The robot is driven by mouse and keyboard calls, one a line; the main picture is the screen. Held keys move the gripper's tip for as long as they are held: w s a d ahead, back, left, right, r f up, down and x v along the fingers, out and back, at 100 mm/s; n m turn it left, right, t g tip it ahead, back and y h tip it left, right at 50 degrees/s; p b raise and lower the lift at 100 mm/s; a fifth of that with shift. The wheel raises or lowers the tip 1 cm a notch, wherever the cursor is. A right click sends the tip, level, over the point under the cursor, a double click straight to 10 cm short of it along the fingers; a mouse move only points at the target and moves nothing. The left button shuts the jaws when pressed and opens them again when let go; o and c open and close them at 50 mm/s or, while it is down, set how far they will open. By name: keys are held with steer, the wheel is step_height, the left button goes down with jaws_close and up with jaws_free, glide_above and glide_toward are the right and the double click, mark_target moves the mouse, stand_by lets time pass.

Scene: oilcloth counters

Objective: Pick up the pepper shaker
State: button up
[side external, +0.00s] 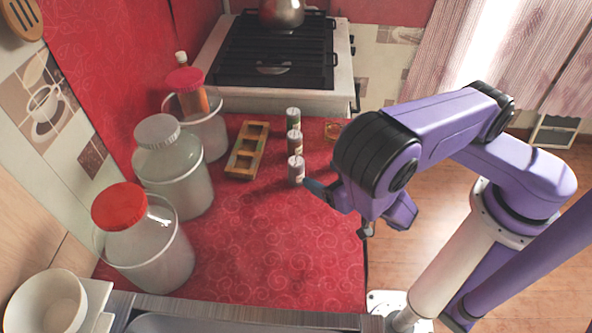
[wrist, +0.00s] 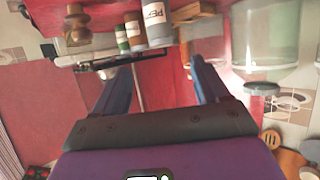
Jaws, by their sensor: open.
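Three small shakers stand upright in a row on the red oilcloth, left of my gripper in the side view. The nearest shaker (side external: 296,171) is pale with a grey top; the middle shaker (side external: 295,142) and the far shaker (side external: 293,118) are behind it. In the wrist view, the largest shaker (wrist: 157,24) has a grey label with letters like "PE", partly cut by the top edge. The other two labels are unreadable. My gripper (side external: 340,208) is open and empty, just right of the nearest shaker. Its spread fingers also show in the wrist view (wrist: 161,66).
A wooden rack (side external: 247,150) lies left of the shakers. Large jars, one with a red lid (side external: 119,206), line the left wall. A stove (side external: 275,60) is at the back. A turned wooden object (wrist: 77,25) stands beside the shakers. The front oilcloth is clear.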

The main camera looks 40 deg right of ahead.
glide_toward(292, 160)
steer(key=shift+w+d+f, duration=0.25)
steer(key=shift+w+f, duration=0.25)
steer(key=shift+w, duration=0.2)
steer(key=shift+w+d+f, duration=0.25)
steer(key=shift+w+f, duration=0.2)
steer(key=shift+w, duration=0.3)
steer(key=shift+w+f, duration=0.1)
steer(key=shift+w, duration=0.05)
steer(key=shift+w+d+f, duration=0.1)
steer(key=shift+w+f, duration=0.15)
steer(key=shift+w, duration=0.35)
steer(key=shift+f+x, duration=0.2)
steer(key=shift+x, duration=3)
steer(key=shift+s+a, duration=0.1)
steer(key=shift+a, duration=0.1)
steer(key=c, duration=1.1)
steer(key=shift+r, duration=0.2)
steer(key=shift+r, duration=4.85)
